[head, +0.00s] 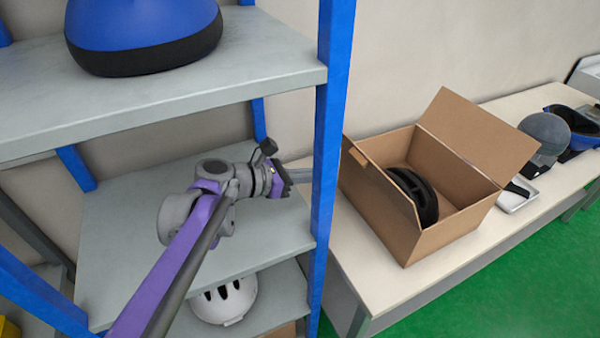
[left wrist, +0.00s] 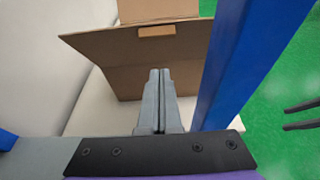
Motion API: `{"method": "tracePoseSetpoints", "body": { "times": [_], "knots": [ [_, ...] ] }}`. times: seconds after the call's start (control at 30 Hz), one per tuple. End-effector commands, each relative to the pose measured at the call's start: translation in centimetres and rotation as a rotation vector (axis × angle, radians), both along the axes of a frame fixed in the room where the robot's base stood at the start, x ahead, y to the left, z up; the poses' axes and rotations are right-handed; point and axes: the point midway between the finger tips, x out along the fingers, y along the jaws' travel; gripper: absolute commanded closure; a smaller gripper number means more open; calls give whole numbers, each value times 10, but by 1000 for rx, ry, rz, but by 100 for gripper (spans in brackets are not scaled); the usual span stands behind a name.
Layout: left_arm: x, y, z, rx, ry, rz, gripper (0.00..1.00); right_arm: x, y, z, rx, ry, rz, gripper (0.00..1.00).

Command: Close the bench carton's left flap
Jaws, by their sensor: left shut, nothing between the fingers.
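The open brown carton (head: 405,215) stands on the bench with a dark ribbed helmet (head: 415,195) inside. Its right flap (head: 480,135) is raised and leans outward. On the left side, a broad brown panel that looks like the left flap (left wrist: 95,48) faces my left wrist camera. A small light tab (left wrist: 156,30) sits at the panel's top edge. My left gripper (left wrist: 160,72) is shut and empty, its tips pointing at the panel. I cannot tell whether they touch it.
A blue shelf post (head: 333,110) stands between my left forearm and the carton, close to the fingers in the wrist view. Grey shelves (head: 120,230) surround the arm, with a white helmet (head: 225,302) below. A white tray (head: 516,197) and more helmets lie right of the carton.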

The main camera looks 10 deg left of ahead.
Motion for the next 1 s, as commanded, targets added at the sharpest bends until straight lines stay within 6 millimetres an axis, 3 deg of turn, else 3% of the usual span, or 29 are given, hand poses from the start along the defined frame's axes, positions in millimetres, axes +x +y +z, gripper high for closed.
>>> {"method": "tracePoseSetpoints", "body": {
  "times": [0.13,0.4,1.0],
  "knots": [
    [17,-25,-9,-1,0,-4,100,0,0,0,0,0,0,40],
    [33,-47,9,0,-1,-1,100,1,0,5,0,-2,0,40],
    [37,-52,15,17,13,-1,100,2,0,10,0,-4,0,40]
  ]
}}
